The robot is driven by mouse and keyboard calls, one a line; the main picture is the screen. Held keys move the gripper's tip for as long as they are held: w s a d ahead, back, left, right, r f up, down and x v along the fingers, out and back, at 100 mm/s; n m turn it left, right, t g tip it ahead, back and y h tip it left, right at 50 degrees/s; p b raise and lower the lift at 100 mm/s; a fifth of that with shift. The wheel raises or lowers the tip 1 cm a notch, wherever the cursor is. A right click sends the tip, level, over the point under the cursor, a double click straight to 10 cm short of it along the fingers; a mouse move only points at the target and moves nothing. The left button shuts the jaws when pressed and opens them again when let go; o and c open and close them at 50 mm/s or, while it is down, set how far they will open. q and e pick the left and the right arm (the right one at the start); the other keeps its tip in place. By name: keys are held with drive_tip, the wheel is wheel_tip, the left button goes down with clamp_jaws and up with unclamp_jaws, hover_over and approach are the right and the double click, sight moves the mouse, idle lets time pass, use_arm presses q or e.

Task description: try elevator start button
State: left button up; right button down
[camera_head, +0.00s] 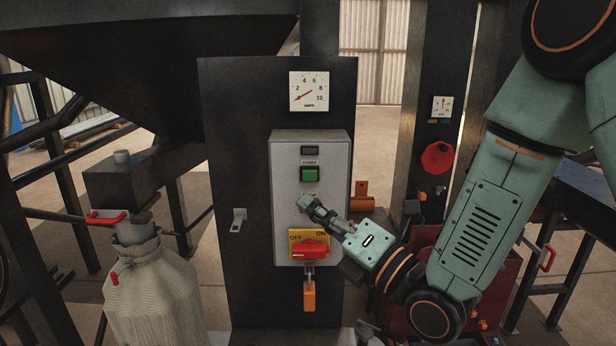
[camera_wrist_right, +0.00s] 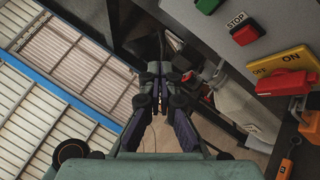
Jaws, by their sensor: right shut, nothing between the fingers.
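A grey control box (camera_head: 283,190) is fixed to a dark cabinet in the head view. It carries a square green button (camera_head: 310,174) under a small label that I cannot read clearly. My right gripper (camera_head: 304,201) is shut and empty, in front of the box just below the green button, and covers what lies behind it. In the right wrist view the closed fingers (camera_wrist_right: 153,72) are left of the box face, apart from the buttons. There the green button (camera_wrist_right: 207,5) is cut by the top edge, beside a red button (camera_wrist_right: 245,34) labelled STOP. My left gripper is not in view.
Below the buttons is a yellow OFF/ON plate (camera_head: 295,236) with a red rotary switch (camera_head: 309,249) and an orange padlock (camera_head: 309,295). A gauge (camera_head: 309,91) sits above the box. A sack (camera_head: 150,290) hangs at left. A red knob (camera_head: 437,157) is at right.

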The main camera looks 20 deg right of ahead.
sight(310, 176)
drive_tip(key=w+d, duration=0.2)
drive_tip(key=w, duration=0.6)
drive_tip(key=shift+d, duration=0.2)
idle(0.3)
drive_tip(key=shift+s+d, duration=0.1)
drive_tip(key=shift+d, duration=0.15)
drive_tip(key=shift+a, duration=0.2)
drive_tip(key=shift+d, duration=0.15)
drive_tip(key=shift+w, duration=0.2)
